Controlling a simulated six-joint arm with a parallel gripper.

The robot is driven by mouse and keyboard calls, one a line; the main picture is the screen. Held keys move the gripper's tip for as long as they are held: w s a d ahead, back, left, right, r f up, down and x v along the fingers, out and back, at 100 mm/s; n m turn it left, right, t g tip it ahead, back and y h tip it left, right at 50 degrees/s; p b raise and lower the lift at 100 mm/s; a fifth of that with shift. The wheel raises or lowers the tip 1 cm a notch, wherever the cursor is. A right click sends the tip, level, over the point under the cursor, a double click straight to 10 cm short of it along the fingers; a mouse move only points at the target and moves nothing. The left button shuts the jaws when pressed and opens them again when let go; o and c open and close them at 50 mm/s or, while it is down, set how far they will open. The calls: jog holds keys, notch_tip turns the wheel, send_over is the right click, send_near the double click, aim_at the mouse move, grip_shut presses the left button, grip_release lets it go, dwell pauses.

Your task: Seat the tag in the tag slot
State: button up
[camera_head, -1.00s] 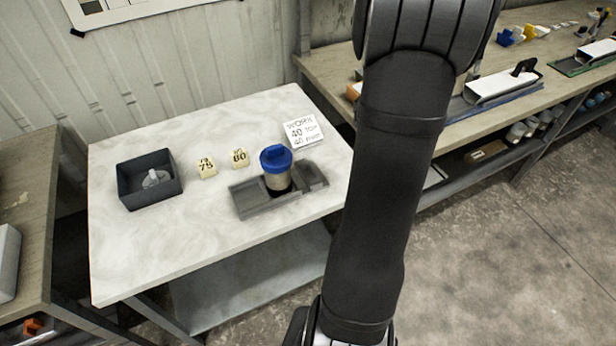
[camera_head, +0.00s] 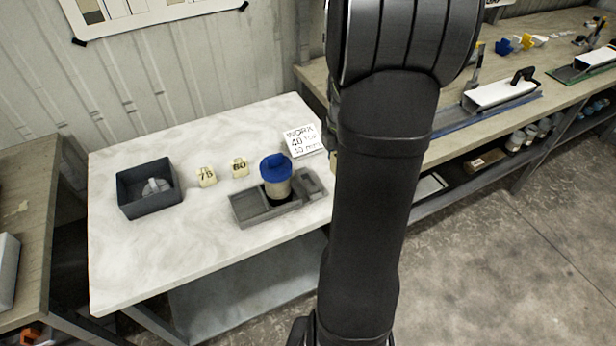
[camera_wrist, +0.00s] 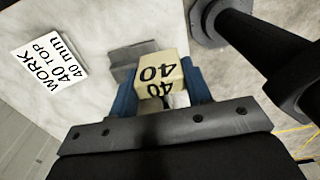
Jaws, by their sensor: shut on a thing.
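My gripper (camera_wrist: 160,88) shows in the wrist view, its blue fingers shut on a cream tag (camera_wrist: 158,72) marked 40. The tag is held off the table. In the wrist view a grey block, probably the holder, is partly hidden behind the tag. I cannot tell which opening is the tag slot.
A work card (camera_head: 303,141) reading 40 TOP, 40 mm lies behind the holder. Two cream tags, 75 (camera_head: 206,177) and 80 (camera_head: 239,167), stand left of it. A dark open box (camera_head: 133,204) with a pale piece inside is further left. The table's front left is clear.

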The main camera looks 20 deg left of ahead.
jog(key=a+f, duration=0.1)
jog(key=a, duration=0.1)
jog(key=a+f, duration=0.2)
jog(key=a, duration=0.1)
jog(key=w+a+f, duration=0.1)
jog(key=a+f, duration=0.1)
jog(key=a, duration=0.1)
jog(key=shift+a, duration=0.2)
jog(key=shift+f, duration=2.05)
jog(key=shift+f, duration=0.1)
jog(key=o, duration=1)
jog(key=shift+c, duration=0.2)
notch_tip(320, 180, up, 12)
